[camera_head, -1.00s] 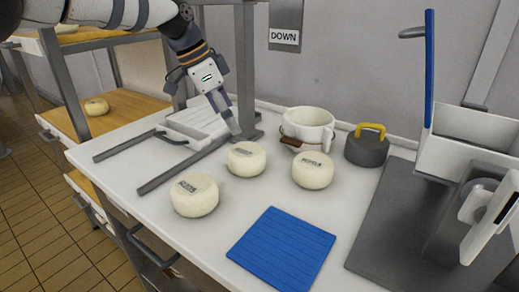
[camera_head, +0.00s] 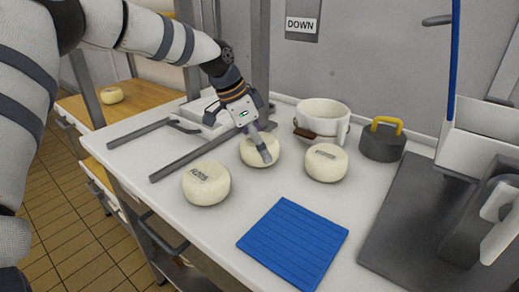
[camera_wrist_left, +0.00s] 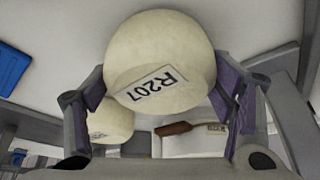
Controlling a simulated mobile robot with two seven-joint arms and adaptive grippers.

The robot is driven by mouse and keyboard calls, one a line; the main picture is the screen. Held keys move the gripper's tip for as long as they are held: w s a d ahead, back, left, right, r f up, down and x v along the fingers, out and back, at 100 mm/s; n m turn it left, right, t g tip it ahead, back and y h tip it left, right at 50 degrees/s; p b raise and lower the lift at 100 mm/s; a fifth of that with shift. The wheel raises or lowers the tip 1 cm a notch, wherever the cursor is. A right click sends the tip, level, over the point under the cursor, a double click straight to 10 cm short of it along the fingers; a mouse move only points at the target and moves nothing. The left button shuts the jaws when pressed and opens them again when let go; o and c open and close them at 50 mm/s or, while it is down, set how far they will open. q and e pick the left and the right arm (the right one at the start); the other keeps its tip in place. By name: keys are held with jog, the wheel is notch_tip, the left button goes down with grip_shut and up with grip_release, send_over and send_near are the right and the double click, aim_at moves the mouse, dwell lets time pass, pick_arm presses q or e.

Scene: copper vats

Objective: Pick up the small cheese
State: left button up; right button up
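Three pale round cheeses with dark printed labels stand on the white worktop: a front-left cheese (camera_head: 206,186), a middle cheese (camera_head: 254,155) that looks slightly smaller, and a right cheese (camera_head: 326,165). My left gripper (camera_head: 266,150) is at the middle cheese, with a finger across its top and near side in the head view. In the left wrist view the cheese marked R207 (camera_wrist_left: 160,55) sits between the spread fingers of my left gripper (camera_wrist_left: 165,92). The fingers flank it; firm contact cannot be told. Another cheese shows behind it. My right gripper is not in view.
A blue ridged mat (camera_head: 293,243) lies in front. A white pot (camera_head: 322,115) and a dark weight with yellow handle (camera_head: 382,142) stand behind. Grey machinery (camera_head: 475,225) is at the right. Another cheese (camera_head: 112,95) lies on a wooden shelf at left.

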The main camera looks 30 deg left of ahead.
pick_arm(q)
jog(key=c, duration=0.5)
